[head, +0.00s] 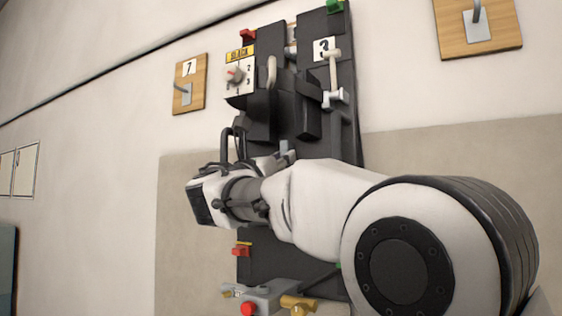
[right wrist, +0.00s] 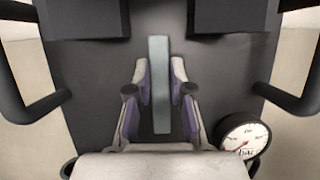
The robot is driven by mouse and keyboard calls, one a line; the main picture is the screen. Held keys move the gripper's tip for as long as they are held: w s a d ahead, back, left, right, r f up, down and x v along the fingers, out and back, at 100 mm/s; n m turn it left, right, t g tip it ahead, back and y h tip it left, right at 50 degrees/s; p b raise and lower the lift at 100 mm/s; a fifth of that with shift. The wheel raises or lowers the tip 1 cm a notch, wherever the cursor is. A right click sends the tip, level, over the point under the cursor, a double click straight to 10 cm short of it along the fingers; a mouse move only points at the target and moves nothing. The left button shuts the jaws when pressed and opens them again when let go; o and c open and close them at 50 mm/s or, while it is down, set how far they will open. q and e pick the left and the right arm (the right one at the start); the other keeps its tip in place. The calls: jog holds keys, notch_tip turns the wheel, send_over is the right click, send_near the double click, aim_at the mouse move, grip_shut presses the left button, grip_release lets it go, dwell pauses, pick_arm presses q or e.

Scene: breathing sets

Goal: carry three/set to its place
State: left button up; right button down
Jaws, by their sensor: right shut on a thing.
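My right gripper (head: 284,155) reaches in front of a tall dark panel (head: 341,85) bearing a "3" label (head: 323,48). In the right wrist view its fingers (right wrist: 161,85) are shut on a grey-blue bar (right wrist: 160,62), one finger on each side. Behind the bar is a dark plate (right wrist: 90,75) with dark loops (right wrist: 20,100) at both sides and a round white gauge (right wrist: 243,138) at lower right. I take these for parts of set three. My arm hides much of the panel and set in the head view. My left gripper is out of view.
A yellow-labelled dial box (head: 239,72) is at the panel's upper left. A pale lever (head: 334,75) is at right. Wooden hook boards, one marked 7 (head: 190,84) and one unmarked (head: 477,28), flank it on the wall. A grey box (head: 268,293) with a red knob sits below.

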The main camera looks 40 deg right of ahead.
jog(key=shift+r, duration=0.2)
jog(key=c, duration=1)
grip_release()
jog(key=shift+s, duration=0.1)
jog(key=shift+o, duration=0.2)
jog(key=shift+s+a, duration=0.15)
